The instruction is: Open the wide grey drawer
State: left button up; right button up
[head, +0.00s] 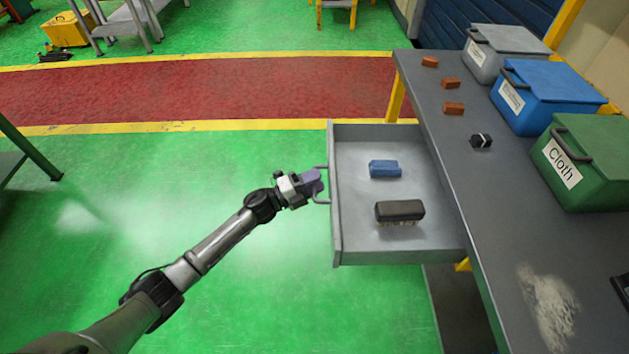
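The wide grey drawer (346,240) is pulled well out from the left side of the grey workbench. A blue block-shaped item (385,169) and a black brush (400,211) lie inside it. My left gripper (316,182) is at the drawer's handle (322,201), on the drawer's outer front. Its fingers cover the middle of the handle bar and look shut on it. My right gripper is not in view.
The workbench (500,215) carries several reddish blocks (450,83), a small black item (481,141) and grey, blue (550,100) and green (590,175) lidded bins. A pale powdery patch (548,300) marks its top. The green floor (270,300) left of the drawer is clear.

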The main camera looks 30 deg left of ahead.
pick_arm(q)
jog(key=p+v, duration=0.2)
jog(key=v, duration=1.2)
jog(key=shift+p, duration=0.3)
jog(key=shift+w, duration=0.15)
